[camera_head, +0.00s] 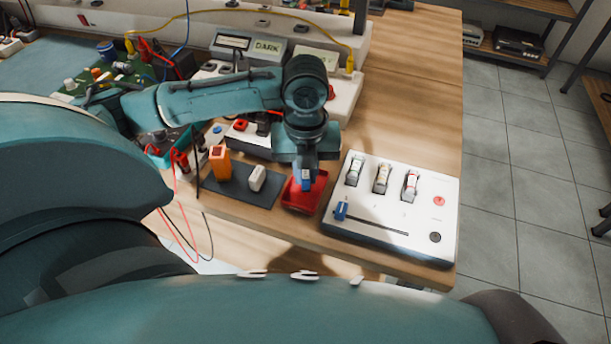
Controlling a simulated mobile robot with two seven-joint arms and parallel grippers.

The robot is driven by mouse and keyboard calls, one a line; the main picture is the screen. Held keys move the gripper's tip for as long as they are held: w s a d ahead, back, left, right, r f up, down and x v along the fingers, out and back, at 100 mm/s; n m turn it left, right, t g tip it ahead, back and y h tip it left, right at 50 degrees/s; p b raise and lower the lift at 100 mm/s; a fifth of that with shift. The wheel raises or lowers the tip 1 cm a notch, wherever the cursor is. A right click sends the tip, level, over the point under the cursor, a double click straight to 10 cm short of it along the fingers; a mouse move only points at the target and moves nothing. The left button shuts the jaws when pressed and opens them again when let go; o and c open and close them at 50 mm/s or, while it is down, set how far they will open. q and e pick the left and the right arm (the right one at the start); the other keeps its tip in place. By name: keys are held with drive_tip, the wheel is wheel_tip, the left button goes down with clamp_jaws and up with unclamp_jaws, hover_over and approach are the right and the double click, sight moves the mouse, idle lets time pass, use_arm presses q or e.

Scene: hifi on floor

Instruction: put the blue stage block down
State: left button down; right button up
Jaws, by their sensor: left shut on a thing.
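My left gripper (306,168) points down at the front of the wooden bench. It is shut on the blue stage block (306,182), and only a small part of the block shows below the fingers. The block is over or inside the small red tray (290,204); I cannot tell whether it touches the tray floor. My right gripper is not in view.
Left of the tray, a dark mat (238,191) holds an orange block (220,163) and a white block (257,178). A white panel (398,222) with several switches stands close on the right. Red leads (177,210) hang at the front edge.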

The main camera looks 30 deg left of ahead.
use_arm(q)
drive_tip(key=shift+f, duration=0.85)
drive_tip(key=c, duration=1.7)
unclamp_jaws()
drive_tip(key=shift+f, duration=0.1)
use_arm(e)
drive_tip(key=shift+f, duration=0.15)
use_arm(q)
drive_tip(key=shift+r, duration=0.4)
wheel_tip(320, 180, up, 12)
drive_tip(key=shift+f+p, duration=0.25)
drive_tip(key=shift+p, duration=0.6)
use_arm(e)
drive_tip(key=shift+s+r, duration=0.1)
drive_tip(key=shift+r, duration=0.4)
